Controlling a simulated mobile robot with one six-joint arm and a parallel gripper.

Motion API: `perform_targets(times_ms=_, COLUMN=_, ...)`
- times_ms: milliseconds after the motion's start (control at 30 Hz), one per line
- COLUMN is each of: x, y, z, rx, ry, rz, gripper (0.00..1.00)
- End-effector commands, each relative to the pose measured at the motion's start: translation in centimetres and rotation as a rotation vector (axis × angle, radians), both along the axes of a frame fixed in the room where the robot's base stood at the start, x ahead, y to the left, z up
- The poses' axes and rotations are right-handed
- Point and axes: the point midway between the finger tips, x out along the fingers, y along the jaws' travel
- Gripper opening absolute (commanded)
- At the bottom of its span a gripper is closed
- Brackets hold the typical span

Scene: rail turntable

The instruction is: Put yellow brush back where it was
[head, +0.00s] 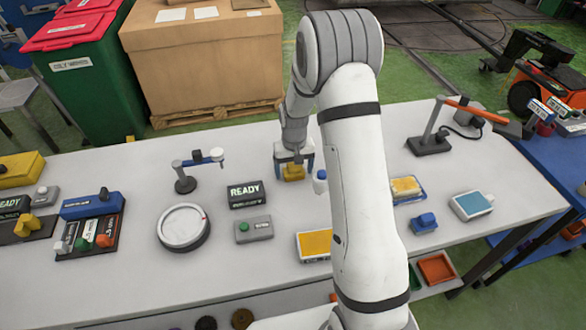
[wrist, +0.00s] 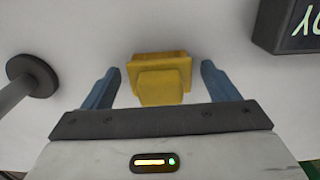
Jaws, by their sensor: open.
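The yellow brush (head: 292,175) stands on the grey table toward its far edge, right of the small post stand. In the wrist view the yellow brush (wrist: 160,82) shows as a stepped yellow block, centred ahead of the palm. My gripper (head: 294,167) is open over it, reaching down from above. In the wrist view the blue fingers of my gripper (wrist: 160,70) stand on either side of the brush with a visible gap on each side. The brush's underside is hidden.
A black READY display (head: 246,194) and a grey button box (head: 254,230) stand nearby. A round white turntable (head: 183,228) and a post stand (head: 187,181) are to the left. A yellow-topped pad (head: 315,243), a blue brush-like block (head: 423,223) and a sponge tray (head: 407,189) lie nearer and right.

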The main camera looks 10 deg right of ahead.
Motion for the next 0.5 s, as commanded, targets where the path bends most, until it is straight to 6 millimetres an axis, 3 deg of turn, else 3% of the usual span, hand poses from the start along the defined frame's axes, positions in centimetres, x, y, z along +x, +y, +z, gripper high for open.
perform_targets(times_ms=167, x=0.1, y=0.0, z=0.9, rx=0.0, ry=-0.003, rz=-0.001, gripper=0.81)
perform_targets(times_ms=500, x=0.1, y=-0.1, z=7.9, rx=0.0, ry=-0.005, rz=-0.001, gripper=0.81)
